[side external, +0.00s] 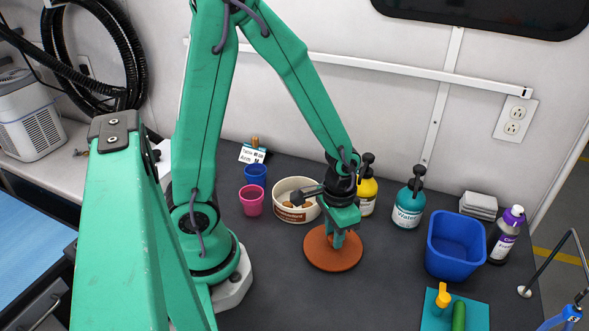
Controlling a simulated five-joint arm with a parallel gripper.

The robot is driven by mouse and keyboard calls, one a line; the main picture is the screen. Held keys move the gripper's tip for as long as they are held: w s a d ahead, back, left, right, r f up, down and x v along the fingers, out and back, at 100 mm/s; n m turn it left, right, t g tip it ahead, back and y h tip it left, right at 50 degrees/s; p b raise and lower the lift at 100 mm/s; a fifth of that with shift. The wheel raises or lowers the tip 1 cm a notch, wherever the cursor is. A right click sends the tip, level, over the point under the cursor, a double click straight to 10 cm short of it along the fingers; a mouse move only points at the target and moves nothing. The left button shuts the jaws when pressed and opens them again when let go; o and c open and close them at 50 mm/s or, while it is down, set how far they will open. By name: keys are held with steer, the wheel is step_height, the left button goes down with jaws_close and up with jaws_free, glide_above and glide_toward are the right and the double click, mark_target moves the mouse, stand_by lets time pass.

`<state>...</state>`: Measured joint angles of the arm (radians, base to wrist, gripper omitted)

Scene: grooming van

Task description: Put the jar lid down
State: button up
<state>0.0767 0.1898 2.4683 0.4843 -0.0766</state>
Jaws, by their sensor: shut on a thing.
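The jar lid (325,258) is a flat, round, terracotta-coloured disc. My gripper (337,241) points down over its middle and is shut on it. The exact grip spot is hidden by the fingers. The lid looks level and lies over the dark table, in front of the jar. I cannot tell whether it touches the table or hangs just above it. The open jar (283,210) is a low, cream-coloured round tub with a brown label and brown treats inside. My wrist partly covers its right side.
A pink cup (252,201) and a blue cup (256,174) stand left of the jar. Yellow (367,196) and teal (408,205) pump bottles stand behind right. A blue bin (459,247), purple-capped bottle (505,238) and teal mat (480,317) are at right. The dark table (390,270) is clear right of the lid.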

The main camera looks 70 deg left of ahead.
steer(key=shift+f, duration=0.3)
steer(key=shift+f, duration=0.1)
steer(key=o, duration=1)
step_height(320, 180, up, 12)
stand_by(0.6)
steer(key=shift+r, duration=0.3)
steer(key=s+a+r+t, duration=0.2)
steer(key=s+r+t, duration=0.3)
steer(key=r, duration=0.5)
steer(key=shift+t, duration=0.3)
